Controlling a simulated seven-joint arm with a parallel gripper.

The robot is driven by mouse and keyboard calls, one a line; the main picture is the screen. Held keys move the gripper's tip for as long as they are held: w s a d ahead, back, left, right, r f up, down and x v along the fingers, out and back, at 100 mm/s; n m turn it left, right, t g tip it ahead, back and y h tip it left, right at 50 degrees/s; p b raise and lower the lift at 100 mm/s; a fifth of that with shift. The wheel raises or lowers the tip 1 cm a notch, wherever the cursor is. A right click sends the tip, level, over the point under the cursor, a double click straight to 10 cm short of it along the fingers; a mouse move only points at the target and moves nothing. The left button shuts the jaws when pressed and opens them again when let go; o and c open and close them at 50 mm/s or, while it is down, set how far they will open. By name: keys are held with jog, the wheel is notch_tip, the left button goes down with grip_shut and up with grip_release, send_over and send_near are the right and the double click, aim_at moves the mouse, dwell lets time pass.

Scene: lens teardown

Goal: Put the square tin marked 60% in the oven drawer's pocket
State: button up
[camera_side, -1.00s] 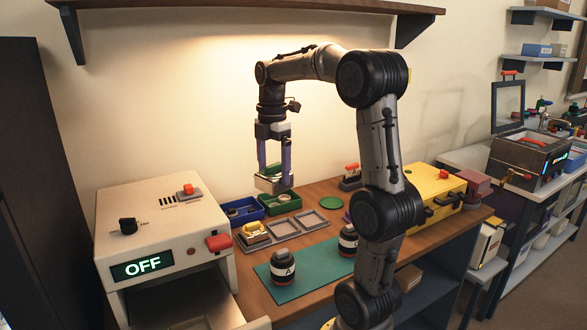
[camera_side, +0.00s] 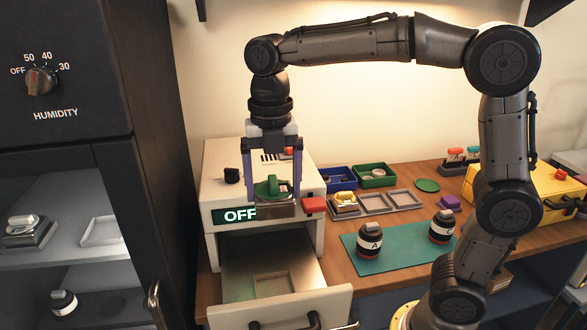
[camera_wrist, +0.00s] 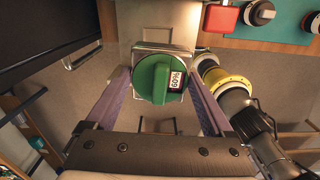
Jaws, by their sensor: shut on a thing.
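The square tin is silver with a round green top (camera_side: 272,187). In the wrist view its white 60% label (camera_wrist: 176,80) shows beside the green grip. My gripper (camera_side: 274,200) points down and is shut on the tin, holding it in the air in front of the oven (camera_side: 222,192). The oven drawer (camera_side: 235,262) is pulled open below the tin. Its shallow square pocket (camera_side: 276,283) is empty and lies lower than the tin, which is clear of it.
The oven's display (camera_side: 239,215) reads OFF, and a red knob (camera_side: 314,205) sticks out beside it. A dark cabinet (camera_side: 160,170) stands at left. Jars A (camera_side: 368,241) and C (camera_side: 442,227) stand on a green mat (camera_side: 400,262). Trays and bins lie behind them.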

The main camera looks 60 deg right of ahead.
jog(key=shift+s+a+f+n, duration=0.15)
jog(key=shift+a+n, duration=0.25)
jog(key=shift+a, duration=0.4)
jog(key=shift+d+f, duration=0.2)
jog(key=shift+f, duration=9.2)
jog(key=shift+f, duration=1.3)
jog(key=o, duration=1.1)
jog(key=shift+r, duration=0.15)
notch_tip(320, 180, up, 9)
